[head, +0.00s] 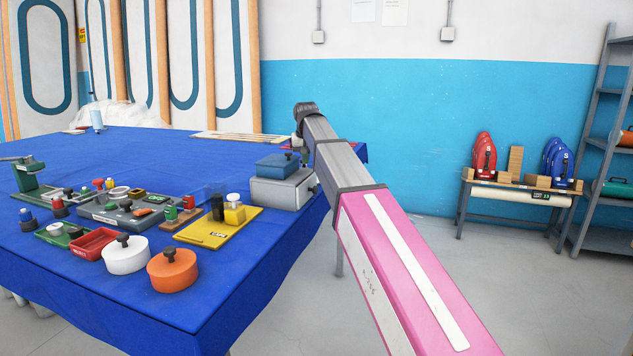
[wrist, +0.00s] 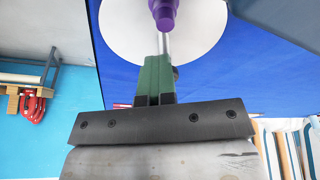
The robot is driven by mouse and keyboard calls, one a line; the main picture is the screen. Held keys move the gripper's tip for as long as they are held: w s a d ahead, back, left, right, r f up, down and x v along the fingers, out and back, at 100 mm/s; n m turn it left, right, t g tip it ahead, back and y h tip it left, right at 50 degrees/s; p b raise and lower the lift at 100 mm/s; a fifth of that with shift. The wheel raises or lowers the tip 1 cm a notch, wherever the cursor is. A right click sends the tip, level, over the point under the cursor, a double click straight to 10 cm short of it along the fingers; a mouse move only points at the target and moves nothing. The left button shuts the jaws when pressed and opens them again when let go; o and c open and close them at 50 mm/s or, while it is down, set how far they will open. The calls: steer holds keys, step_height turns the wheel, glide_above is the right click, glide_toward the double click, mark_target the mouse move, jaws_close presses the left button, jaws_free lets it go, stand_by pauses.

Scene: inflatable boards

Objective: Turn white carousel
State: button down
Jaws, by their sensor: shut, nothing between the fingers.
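A white round piece with a dark knob (head: 125,254) sits near the front edge of the blue table and looks like the white carousel. In the wrist view, a white disc (wrist: 118,30) fills the top, partly cut off, with a purple piece (wrist: 164,14) in front of it. I cannot tell if this disc is the same piece. My gripper (wrist: 156,74) is shut, its green fingers directed towards the disc; contact cannot be judged. In the head view my arm reaches to the table's right side, far from the white round piece, and the fingers are hidden.
An orange round piece (head: 173,270) stands right beside the white one. A red tray (head: 93,244), a yellow board (head: 213,229) and a grey box (head: 284,187) are near. Much of the rear blue table (head: 150,150) is clear. A bench (head: 515,187) stands right.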

steer(key=shift+s+a+f, duration=0.25)
steer(key=shift+a+f, duration=0.2)
steer(key=shift+a, duration=0.25)
steer(key=shift+w+a+r, duration=0.1)
steer(key=shift+w+a, duration=0.05)
steer(key=shift+s, duration=0.35)
steer(key=shift+a, duration=0.1)
step_height(320, 180, up, 6)
steer(key=shift+w+d, duration=0.15)
steer(key=shift+d, duration=0.05)
steer(key=shift+r, duration=0.1)
